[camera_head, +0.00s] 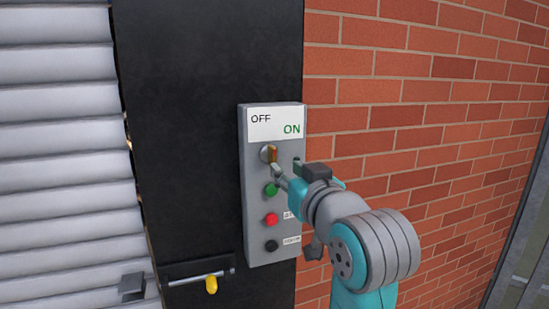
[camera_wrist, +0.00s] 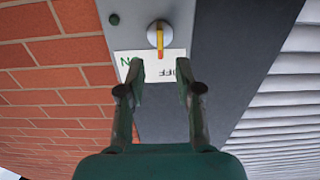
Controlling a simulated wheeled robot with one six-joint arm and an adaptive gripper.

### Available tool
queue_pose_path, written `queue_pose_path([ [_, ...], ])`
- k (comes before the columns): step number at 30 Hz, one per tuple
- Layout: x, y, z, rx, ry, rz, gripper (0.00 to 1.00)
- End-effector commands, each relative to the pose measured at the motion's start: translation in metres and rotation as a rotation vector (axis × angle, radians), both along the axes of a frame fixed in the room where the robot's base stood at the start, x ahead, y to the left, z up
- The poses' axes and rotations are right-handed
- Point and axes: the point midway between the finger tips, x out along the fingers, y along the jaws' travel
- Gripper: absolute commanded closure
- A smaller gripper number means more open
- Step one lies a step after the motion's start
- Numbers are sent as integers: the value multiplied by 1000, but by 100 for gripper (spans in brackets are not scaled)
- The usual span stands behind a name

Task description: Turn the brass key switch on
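The brass key switch (camera_head: 268,153) is on a grey control box, under a white OFF/ON label (camera_head: 264,122). In the wrist view, which is upside down, its round grey collar and yellow-orange key (camera_wrist: 159,42) show clearly. The key lies along the box's length, one end pointing toward the label, near the OFF lettering. My gripper (camera_wrist: 158,68) is open and empty, its two fingertips spread on either side of the key's line. The fingertips appear just short of the key; contact cannot be told. In the head view my gripper (camera_head: 284,168) is in front of the switch, partly covering the box.
Below the switch are a green button (camera_head: 271,190), a red button (camera_head: 271,219) and a black button (camera_head: 271,245). The box (camera_head: 258,257) is on a black panel (camera_head: 200,130) beside a brick wall (camera_head: 440,120). A latch with a yellow knob (camera_head: 211,285) is lower left.

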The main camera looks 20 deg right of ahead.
Motion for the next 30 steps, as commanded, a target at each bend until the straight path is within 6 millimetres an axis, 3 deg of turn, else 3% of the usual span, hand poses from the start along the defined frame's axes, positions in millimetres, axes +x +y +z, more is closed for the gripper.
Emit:
queue_pose_path([
  [9,56,1,-1,0,2,0,66],
  [15,82,2,0,0,1,0,66],
  [21,94,2,-1,0,0,0,66],
  [29,95,2,-1,0,0,0,66],
  [30,95,2,-1,0,0,0,71],
])
